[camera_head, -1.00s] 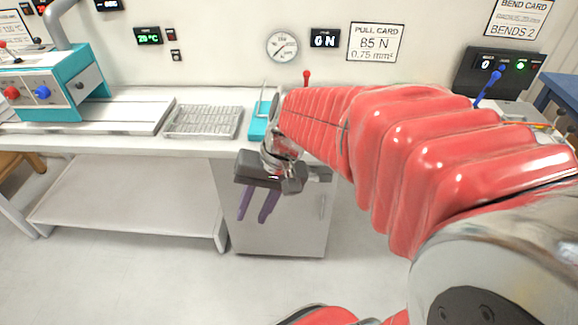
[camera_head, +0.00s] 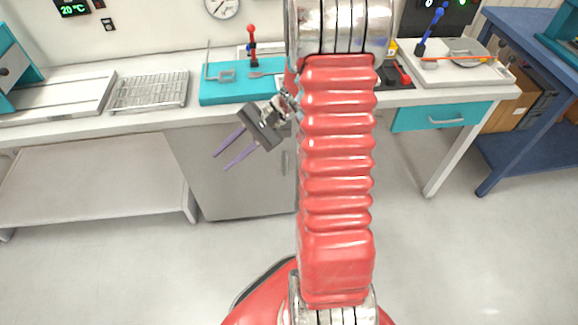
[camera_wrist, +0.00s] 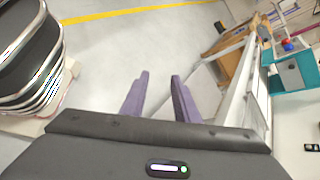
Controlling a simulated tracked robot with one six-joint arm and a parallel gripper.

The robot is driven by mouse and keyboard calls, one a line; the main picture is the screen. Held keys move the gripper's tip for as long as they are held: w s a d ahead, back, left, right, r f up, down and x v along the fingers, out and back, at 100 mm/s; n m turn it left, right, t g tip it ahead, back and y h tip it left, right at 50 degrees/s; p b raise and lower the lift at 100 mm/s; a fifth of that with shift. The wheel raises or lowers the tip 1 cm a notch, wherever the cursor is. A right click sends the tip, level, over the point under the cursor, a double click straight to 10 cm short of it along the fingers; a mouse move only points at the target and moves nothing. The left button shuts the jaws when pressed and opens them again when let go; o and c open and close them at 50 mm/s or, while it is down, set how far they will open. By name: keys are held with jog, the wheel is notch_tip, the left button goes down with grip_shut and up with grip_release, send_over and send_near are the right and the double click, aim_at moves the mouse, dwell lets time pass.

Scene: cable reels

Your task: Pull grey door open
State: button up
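The grey door (camera_head: 215,190) is the front of the cabinet under the white bench, left of my red arm in the head view. It looks shut. A slim upright handle (camera_head: 284,164) shows near its right edge, close beside my arm. My gripper (camera_head: 220,161) is in front of the door's upper part, with its purple fingers pointing left and down. In the wrist view the fingers of my gripper (camera_wrist: 160,75) are apart with nothing between them. The arm hides part of the cabinet's right side.
The bench top holds a wire rack (camera_head: 149,92) and a teal tray (camera_head: 235,91). A teal drawer (camera_head: 440,115) is under the bench at right, beside a blue table (camera_head: 535,130). The floor (camera_head: 440,250) in front is clear.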

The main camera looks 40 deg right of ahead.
jog(key=w+d+f+m+t, duration=0.2)
jog(key=d+f+m+t, duration=0.75)
jog(key=d+f, duration=0.65)
jog(key=s+d+f+m+t+h, duration=0.2)
jog(key=s+d+f+m+h, duration=0.3)
jog(key=f, duration=0.4)
jog(key=s+d+f+m+t+h, duration=0.3)
jog(key=s+d+f+m+h, duration=0.2)
jog(key=f, duration=0.5)
jog(key=d+m+h, duration=0.1)
jog(key=d+m, duration=0.1)
jog(key=shift+m, duration=0.35)
jog(key=shift+w, duration=0.1)
jog(key=w, duration=1.3)
jog(key=shift+w+d, duration=0.15)
jog(key=shift+w, duration=0.2)
grip_shut()
